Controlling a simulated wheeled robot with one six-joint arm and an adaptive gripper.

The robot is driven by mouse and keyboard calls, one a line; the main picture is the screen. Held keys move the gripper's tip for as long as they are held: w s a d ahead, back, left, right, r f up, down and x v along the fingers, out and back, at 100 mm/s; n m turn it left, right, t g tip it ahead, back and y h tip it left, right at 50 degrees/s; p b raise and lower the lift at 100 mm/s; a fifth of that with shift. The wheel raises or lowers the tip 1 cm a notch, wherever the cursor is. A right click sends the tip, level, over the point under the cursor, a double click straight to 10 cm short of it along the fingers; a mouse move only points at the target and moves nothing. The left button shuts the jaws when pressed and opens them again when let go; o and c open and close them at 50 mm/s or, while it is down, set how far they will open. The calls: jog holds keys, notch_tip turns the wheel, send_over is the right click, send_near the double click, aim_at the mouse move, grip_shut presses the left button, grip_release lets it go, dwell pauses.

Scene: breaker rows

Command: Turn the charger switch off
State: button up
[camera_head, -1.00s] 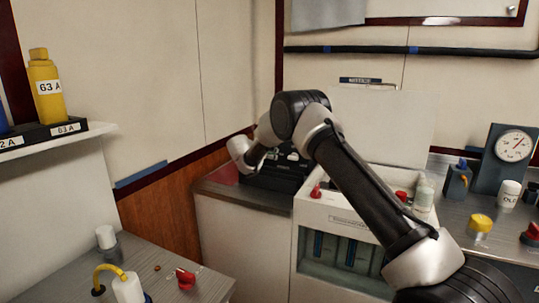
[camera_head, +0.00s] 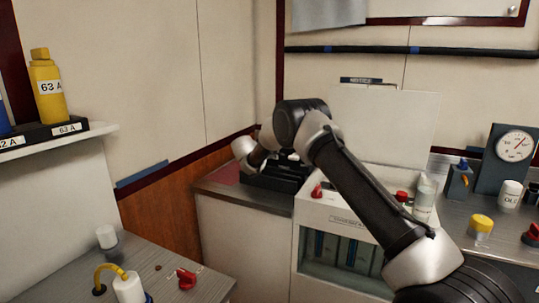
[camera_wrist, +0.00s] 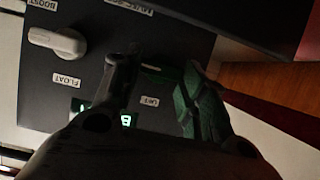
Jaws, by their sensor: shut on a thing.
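The charger is a dark panel (camera_wrist: 60,85) filling the left of the wrist view; its black box (camera_head: 272,178) stands in the far corner in the head view. The panel carries a label that looks like OFF (camera_wrist: 150,101) and a lit green display (camera_wrist: 126,120), partly covered by my gripper. My gripper (camera_wrist: 158,68) is at the panel, one dark finger and one green-lit finger either side of a small pale-edged part, apparently the charger switch (camera_wrist: 151,69). It is shut on this part, mostly hidden by the fingers. In the head view my arm hides the fingers.
A white knob (camera_wrist: 57,41) between the BOOST and FLOAT labels sits beside my dark finger. In the head view, a white cabinet (camera_head: 340,215) with a red knob (camera_head: 316,191) stands right of the charger. A gauge (camera_head: 514,146) is farther right.

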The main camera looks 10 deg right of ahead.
jog(key=shift+a, duration=0.1)
jog(key=shift+w+a+f+n+g+h, duration=0.15)
jog(key=shift+n+g+h, duration=0.15)
jog(key=shift+n+h, duration=0.7)
jog(key=shift+w+a+n+g+h, duration=0.1)
jog(key=shift+n+g+h, duration=0.3)
jog(key=shift+n, duration=1)
jog(key=shift+w+a+f+n+g+h, duration=0.1)
jog(key=shift+a+n+g+h, duration=0.1)
jog(key=shift+n+h, duration=0.8)
jog(key=shift+n, duration=0.3)
jog(key=o, duration=1)
